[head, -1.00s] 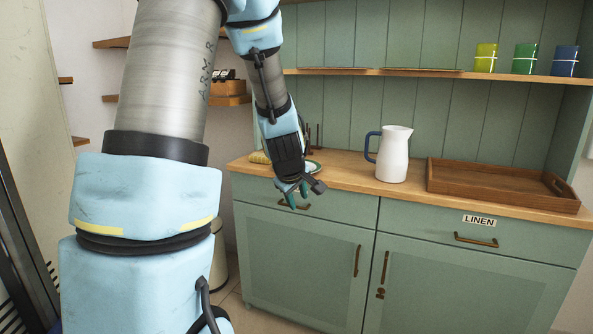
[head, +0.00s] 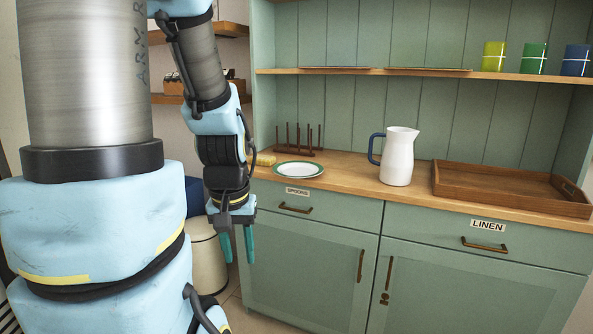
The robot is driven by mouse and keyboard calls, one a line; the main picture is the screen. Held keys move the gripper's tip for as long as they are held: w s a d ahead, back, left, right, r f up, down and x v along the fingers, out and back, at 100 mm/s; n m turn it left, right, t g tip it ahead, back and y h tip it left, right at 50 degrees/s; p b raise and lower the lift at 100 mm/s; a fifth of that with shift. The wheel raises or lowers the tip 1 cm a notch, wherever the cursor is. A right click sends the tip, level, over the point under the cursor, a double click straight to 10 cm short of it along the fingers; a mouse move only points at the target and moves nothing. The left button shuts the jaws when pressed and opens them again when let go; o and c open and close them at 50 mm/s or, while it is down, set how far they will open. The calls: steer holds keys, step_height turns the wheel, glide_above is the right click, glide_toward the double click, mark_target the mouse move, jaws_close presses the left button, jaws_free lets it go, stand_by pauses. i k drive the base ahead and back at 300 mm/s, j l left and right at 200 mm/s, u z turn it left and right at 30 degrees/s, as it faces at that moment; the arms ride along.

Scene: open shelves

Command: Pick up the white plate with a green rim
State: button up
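The white plate with a green rim (head: 298,169) lies flat on the wooden counter, near its left end and above the drawer labelled SPOONS. My gripper (head: 238,246) hangs with its fingers pointing down, in front of the cabinet's left side and lower in the picture than the plate. Its two teal fingers are apart with nothing between them. The plate is fully in view and nothing touches it from above.
A white jug with a blue handle (head: 398,157) and a wooden tray (head: 510,184) are to the right. A shelf (head: 420,73) with cups runs above.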

mark_target(291, 169)
steer(key=i+j, duration=0.1)
steer(key=i, duration=0.45)
steer(key=i+j, duration=0.1)
steer(key=i, duration=0.4)
